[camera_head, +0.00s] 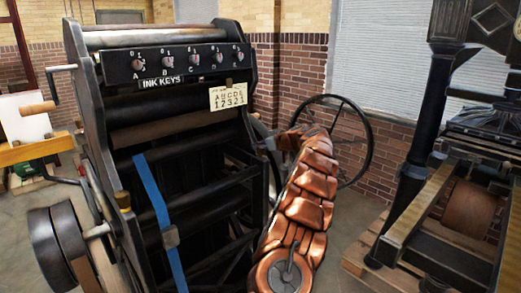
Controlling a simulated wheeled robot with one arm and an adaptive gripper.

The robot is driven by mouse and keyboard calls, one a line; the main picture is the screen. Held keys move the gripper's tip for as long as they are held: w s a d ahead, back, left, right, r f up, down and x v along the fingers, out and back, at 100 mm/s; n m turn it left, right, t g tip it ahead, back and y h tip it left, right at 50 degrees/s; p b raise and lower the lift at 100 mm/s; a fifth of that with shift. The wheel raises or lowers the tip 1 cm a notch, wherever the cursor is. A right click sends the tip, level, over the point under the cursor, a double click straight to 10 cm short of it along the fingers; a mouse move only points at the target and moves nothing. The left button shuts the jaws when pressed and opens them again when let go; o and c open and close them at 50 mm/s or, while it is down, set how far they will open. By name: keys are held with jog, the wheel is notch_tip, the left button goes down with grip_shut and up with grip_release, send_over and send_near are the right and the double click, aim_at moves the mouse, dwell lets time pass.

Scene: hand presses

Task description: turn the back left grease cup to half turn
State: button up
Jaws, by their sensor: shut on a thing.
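The black press (190,180) stands upright at the left and middle. My copper arm rises along its right side and bends left at the top. My gripper (267,144), small and dark grey, is at the right edge of the press's side frame. It is shut on a small part there. Its fingertips and that part are too small and hidden to make out, so I cannot tell which part it is. A small brass-coloured cap (123,201) sits on the press's left side, away from my gripper. I cannot make out the back left grease cup for certain.
A row of ink key knobs (192,58) runs along the press's top front. A large spoked wheel (365,140) is behind my arm. A second press (440,190) stands at the right. Open floor shows between the presses.

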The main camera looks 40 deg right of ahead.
jog(key=o, duration=1.2)
jog(key=shift+c, duration=0.2)
jog(key=v, duration=1.2)
